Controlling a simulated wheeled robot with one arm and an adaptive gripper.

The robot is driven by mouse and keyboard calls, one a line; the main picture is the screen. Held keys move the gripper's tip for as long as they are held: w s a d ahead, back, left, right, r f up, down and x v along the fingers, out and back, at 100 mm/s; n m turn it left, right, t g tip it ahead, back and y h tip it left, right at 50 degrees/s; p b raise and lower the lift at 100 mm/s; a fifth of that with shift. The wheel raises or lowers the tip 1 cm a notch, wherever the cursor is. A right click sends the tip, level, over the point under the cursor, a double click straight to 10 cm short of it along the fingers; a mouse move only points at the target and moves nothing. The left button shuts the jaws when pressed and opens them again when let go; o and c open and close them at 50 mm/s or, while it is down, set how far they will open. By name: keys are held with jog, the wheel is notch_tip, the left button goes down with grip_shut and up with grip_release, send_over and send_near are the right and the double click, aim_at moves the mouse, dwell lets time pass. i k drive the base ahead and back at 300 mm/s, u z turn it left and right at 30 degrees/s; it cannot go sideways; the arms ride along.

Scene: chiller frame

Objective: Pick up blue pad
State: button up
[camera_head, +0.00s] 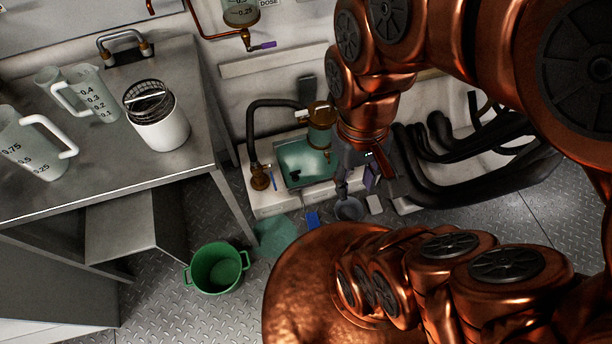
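A small blue pad (313,219) lies low down by the floor, at the front of the white plinth. My copper arm reaches down from the upper right. My gripper (343,192) points down just to the right of and above the blue pad, over a small grey bowl (350,209). It appears apart from the pad. The fingers are small and dark in this view, so I cannot tell whether they are open or shut.
A green bucket (217,269) stands on the tread-plate floor. A steel table (195,155) holds jugs and a white canister (158,122). A teal basin (304,163) sits behind the pad. Black hoses (470,185) run at right. A teal disc (275,236) lies left of the pad.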

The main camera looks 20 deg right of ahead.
aim_at(312, 221)
jog(key=k, duration=1.15)
jog(key=z, duration=0.2)
jog(key=i, duration=0.65)
jog(key=k, duration=0.45)
jog(key=u, duration=0.6)
jog(key=i, duration=0.5)
jog(key=z, duration=0.05)
